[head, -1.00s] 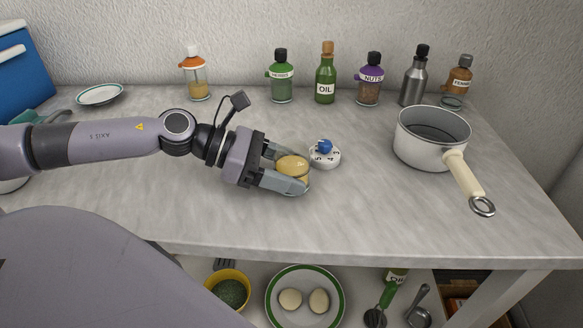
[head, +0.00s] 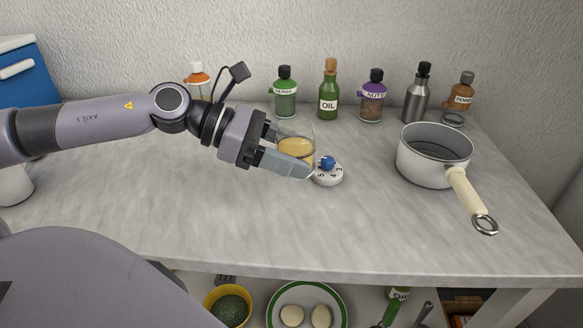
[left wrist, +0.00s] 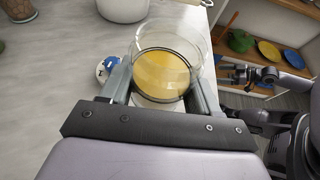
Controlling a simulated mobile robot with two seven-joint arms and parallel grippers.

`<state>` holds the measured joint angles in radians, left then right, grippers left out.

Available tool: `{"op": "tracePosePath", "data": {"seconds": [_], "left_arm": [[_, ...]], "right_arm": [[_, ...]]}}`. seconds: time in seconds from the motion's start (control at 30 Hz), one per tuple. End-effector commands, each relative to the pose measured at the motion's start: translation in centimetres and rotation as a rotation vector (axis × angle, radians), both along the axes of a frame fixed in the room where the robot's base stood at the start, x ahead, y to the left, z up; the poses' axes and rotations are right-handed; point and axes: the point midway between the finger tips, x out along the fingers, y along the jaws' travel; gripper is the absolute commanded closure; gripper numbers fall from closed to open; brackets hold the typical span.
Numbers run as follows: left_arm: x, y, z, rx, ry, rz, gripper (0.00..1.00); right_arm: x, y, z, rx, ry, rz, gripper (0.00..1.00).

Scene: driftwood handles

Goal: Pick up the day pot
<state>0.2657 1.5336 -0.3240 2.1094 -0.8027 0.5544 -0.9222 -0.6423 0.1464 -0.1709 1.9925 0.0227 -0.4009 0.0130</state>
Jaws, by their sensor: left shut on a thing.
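The day pot, a clear glass pot (head: 296,147) with yellow contents, is between the fingers of my left gripper (head: 300,158). The left gripper is shut on it. In the left wrist view the glass pot (left wrist: 163,72) stands out between both fingers (left wrist: 163,95), its round rim open towards the camera. The near finger hides its lower part in the head view, and the gap to the worktop is hard to judge.
A white dial with a blue knob (head: 328,172) sits close by the left fingertips. A white saucepan (head: 433,160) stands at right, its handle towards the front edge. Several bottles, including the oil bottle (head: 328,92), line the wall. The worktop front is clear.

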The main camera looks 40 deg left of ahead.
Motion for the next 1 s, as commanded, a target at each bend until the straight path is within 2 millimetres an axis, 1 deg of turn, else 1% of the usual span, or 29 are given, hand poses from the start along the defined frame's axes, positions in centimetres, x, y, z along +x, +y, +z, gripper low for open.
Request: {"op": "tracePosePath", "data": {"seconds": [0.03, 0.5, 0.8, 1.0], "left_arm": [[0.0, 0.0, 1.0, 0.002, -0.007, 0.0, 0.74], [0.0, 0.0, 7.5, -0.001, -0.006, 0.0, 0.74], [0.0, 0.0, 10.6, -0.001, -0.004, 0.0, 0.74], [0.0, 0.0, 11.9, -0.001, -0.004, 0.0, 0.74]], "right_arm": [[0.0, 0.0, 0.1, 0.0, -0.001, 0.0, 0.09], [-0.2, -0.2, 1.0, -0.006, 0.001, -0.003, 0.09], [-0.3, -0.5, 1.8, -0.014, -0.007, -0.007, 0.09], [-0.6, -0.6, 1.7, -0.018, 0.003, -0.006, 0.09]]}}
